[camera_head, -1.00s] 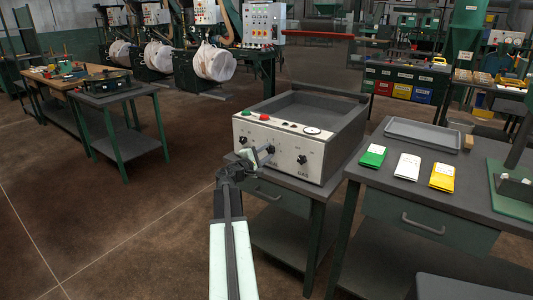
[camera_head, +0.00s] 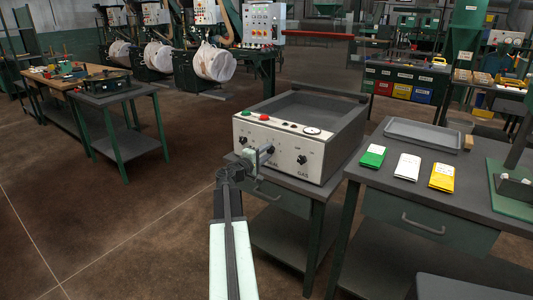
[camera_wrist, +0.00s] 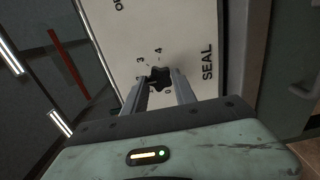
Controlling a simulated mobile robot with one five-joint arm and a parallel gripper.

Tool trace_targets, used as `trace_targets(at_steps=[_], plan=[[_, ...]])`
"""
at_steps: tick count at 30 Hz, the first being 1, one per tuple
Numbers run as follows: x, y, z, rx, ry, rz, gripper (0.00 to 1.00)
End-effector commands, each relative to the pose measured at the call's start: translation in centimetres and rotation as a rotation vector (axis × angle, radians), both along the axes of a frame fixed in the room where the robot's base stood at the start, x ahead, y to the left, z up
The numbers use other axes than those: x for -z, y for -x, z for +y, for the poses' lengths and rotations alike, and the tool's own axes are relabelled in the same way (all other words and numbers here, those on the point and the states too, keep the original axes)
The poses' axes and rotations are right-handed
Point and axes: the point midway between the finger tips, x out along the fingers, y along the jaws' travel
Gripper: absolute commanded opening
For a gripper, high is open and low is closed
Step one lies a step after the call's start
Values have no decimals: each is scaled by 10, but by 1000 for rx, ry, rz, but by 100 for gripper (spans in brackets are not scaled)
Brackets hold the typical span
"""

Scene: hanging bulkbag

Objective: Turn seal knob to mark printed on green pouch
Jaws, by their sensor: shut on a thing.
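The machine's seal knob (camera_wrist: 160,77) is black and lobed, on a pale panel with the printed word SEAL beside it. In the wrist view the digits 3 and 4 show near it; other marks are hard to read. My gripper (camera_wrist: 162,88) is shut on the seal knob, one finger on each side. In the head view my gripper (camera_head: 265,154) is at the machine's front panel and partly hides this knob. The green pouch (camera_head: 373,156) lies flat on the right table with a white printed label, too small to read.
The sealing machine (camera_head: 310,131) stands on a small grey table. Another knob (camera_head: 302,160) is to the right on its panel. A white pouch (camera_head: 407,167), a yellow pouch (camera_head: 442,177) and a grey tray (camera_head: 394,127) are on the right table. The floor at left is clear.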

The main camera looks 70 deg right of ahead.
Motion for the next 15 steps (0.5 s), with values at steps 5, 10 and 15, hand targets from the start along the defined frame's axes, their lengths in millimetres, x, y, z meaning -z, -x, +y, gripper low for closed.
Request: trace_targets(at_steps=[5, 10, 15], plan=[[1, 1, 1, 2, -2, -3, 0], [1, 0, 1, 1, -2, -1, 55], [1, 0, 1, 1, -1, 0, 55]])
